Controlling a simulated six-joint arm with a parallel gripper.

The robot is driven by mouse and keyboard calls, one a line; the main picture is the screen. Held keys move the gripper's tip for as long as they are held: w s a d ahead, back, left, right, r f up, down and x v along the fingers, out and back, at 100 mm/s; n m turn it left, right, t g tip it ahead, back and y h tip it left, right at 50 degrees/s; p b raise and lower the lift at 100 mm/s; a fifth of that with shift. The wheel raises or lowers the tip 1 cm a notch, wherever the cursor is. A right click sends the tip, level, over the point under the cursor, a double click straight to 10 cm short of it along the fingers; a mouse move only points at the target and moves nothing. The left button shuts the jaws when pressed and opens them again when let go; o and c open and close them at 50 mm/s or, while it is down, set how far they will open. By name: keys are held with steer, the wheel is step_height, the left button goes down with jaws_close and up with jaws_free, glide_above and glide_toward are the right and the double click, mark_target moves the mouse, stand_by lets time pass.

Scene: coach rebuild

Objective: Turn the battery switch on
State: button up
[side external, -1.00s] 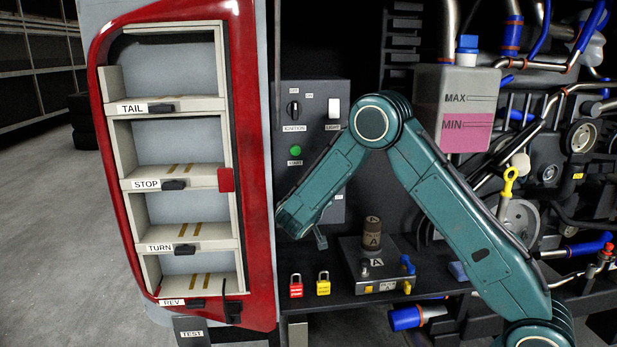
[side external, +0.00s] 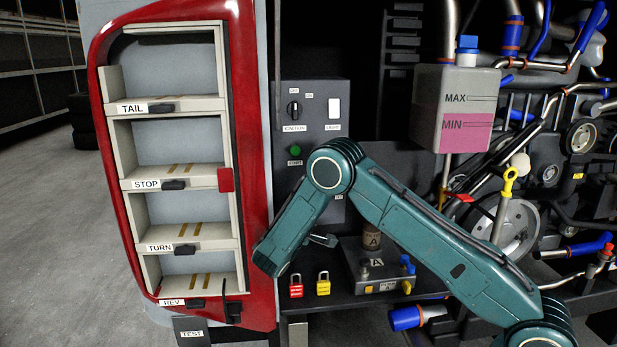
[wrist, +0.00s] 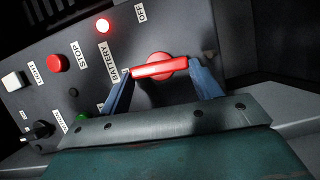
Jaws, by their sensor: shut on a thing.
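The battery switch (wrist: 160,67) is a red round knob with a bar handle on the grey panel in the wrist view. The BATTERY label (wrist: 117,62) is beside it and an OFF label (wrist: 141,13) is above. The bar lies nearly level in that view, tilted slightly up to the right. My gripper (wrist: 160,73) has one blue-grey finger at each end of the bar and is shut on it. In the side external view the arm hides the switch and most of the gripper.
A glowing red lamp (wrist: 103,26), a red STOP button (wrist: 58,62) and a white light switch (wrist: 13,81) share the panel. Red (side external: 296,286) and yellow (side external: 323,285) padlocks stand on the shelf near a grey box (side external: 378,275). The red-framed lamp housing (side external: 258,200) is close left of the arm.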

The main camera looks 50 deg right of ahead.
steer(key=shift+d+n, duration=0.1)
steer(key=shift+n, duration=0.4)
steer(key=o, duration=1)
steer(key=shift+w, duration=0.1)
steer(key=shift+m, duration=0.3)
